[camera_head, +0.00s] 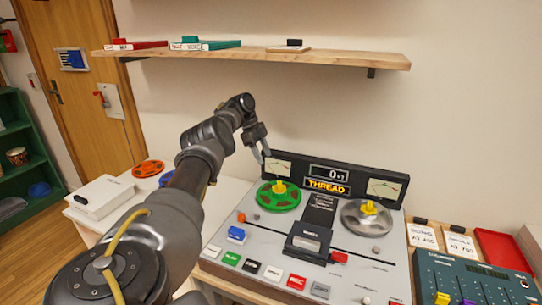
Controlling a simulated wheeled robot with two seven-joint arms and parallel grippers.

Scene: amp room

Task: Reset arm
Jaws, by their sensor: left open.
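My left arm comes in from the lower left and reaches up over the desk. My left gripper (262,148) is open and appears empty, pointing down just behind the green reel. It hangs by the upper left corner of the tape machine (225,243), and I cannot tell whether it touches anything. The machine carries a green reel (279,198) at left and a silver reel (366,219) at right, each with a yellow hub piece. Its display (328,186) reads "THREAD". My right gripper is not in view.
A wooden shelf (340,58) with flat boxes runs above. A white box (102,197) and an orange reel (148,169) lie on the desk at left. A mixer (470,285), labelled cards (460,245) and a red tray (502,250) are at right. A wooden door stands back left.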

